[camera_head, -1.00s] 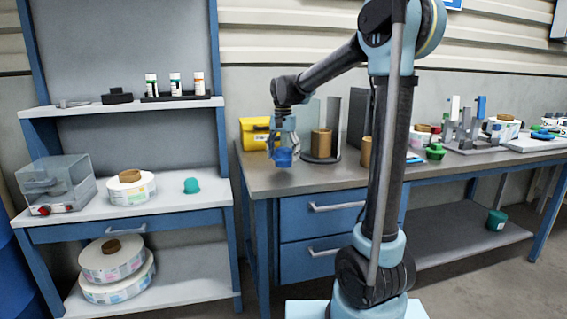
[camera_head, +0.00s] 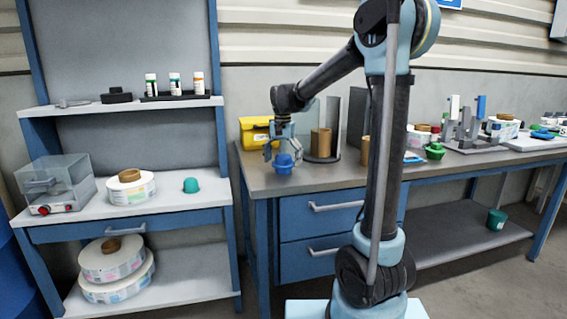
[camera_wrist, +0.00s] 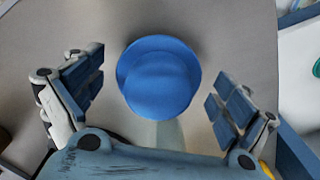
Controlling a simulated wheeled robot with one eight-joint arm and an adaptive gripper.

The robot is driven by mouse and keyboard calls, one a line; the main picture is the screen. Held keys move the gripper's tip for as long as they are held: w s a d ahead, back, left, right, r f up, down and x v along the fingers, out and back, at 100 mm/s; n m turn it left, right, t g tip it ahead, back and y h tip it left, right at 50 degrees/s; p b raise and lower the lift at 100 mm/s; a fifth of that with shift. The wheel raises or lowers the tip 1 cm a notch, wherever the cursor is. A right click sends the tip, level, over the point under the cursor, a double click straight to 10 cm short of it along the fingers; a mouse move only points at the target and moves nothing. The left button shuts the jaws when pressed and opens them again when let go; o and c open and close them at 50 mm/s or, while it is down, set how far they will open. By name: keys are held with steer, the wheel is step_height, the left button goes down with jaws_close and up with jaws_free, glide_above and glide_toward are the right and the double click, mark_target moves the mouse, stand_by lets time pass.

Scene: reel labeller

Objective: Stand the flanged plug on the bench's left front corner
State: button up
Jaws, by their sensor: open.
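The blue flanged plug (camera_head: 284,164) stands on the bench (camera_head: 262,178) near its left front corner, with its wide flange and rounded knob showing. In the wrist view the plug (camera_wrist: 158,78) is seen from above, resting on the grey top. My gripper (camera_head: 283,148) is just above and around the plug. In the wrist view my gripper (camera_wrist: 160,98) is open, with one finger pad on each side and clear gaps to the plug. The underside of the plug is hidden.
A yellow case (camera_head: 254,133) and a brown core on a dark upright holder (camera_head: 335,140) stand close behind. A brown cylinder (camera_head: 365,150) is to the right, partly behind my arm. A shelf unit (camera_head: 180,200) with a green cap (camera_head: 191,185) stands left of the bench.

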mark_target(283, 156)
step_height(283, 156, up, 12)
stand_by(0.6)
steer(key=s+d+f+n+t, duration=0.1)
steer(key=s+d+f, duration=0.3)
steer(key=s+d, duration=0.35)
steer(key=s+d+f+n, duration=0.1)
steer(key=s+d+f, duration=0.3)
steer(key=s+d, duration=0.35)
steer(key=s+d+f+n, duration=0.1)
steer(key=s+d+f, duration=0.2)
steer(key=s+f, duration=0.5)
steer(key=s+d+f+n+t, duration=0.1)
steer(key=s+d+f, duration=0.2)
steer(key=s+f, duration=0.5)
steer(key=shift+s+d+f+n, duration=0.3)
steer(key=shift+s+d+f, duration=0.1)
steer(key=shift+f, duration=0.45)
steer(key=shift+w+a+f, duration=0.1)
steer(key=shift+w+f, duration=0.1)
steer(key=shift+w, duration=0.25)
